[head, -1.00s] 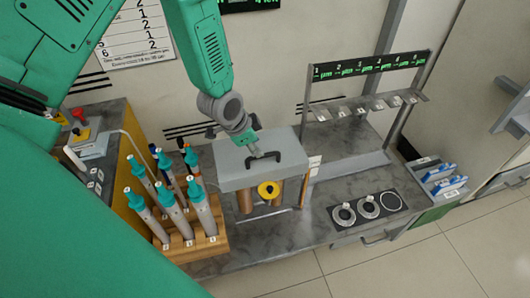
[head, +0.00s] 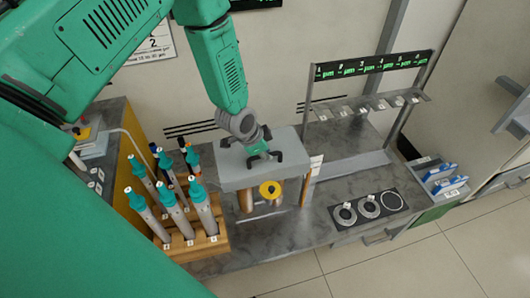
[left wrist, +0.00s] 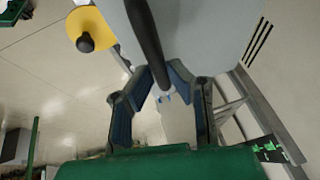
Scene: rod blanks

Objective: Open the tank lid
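The tank is a grey box with a pale grey lid (head: 233,175), which lies flat on it in the head view. A black bar handle (head: 276,157) stands on the lid; my gripper partly hides it. My left gripper (head: 265,160) is at the handle from above. In the left wrist view, the fingers of my left gripper (left wrist: 163,82) are spread apart, with the dark handle bar (left wrist: 146,40) running in toward the space between them. I cannot tell whether they touch it. My right gripper is not in view.
A yellow disc with a black knob (head: 270,190) is on the tank's front. A wooden rack (head: 210,248) of teal-capped tools stands to the left. A labelled metal stand (head: 365,68) and dark panel with round rings (head: 368,208) are to the right.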

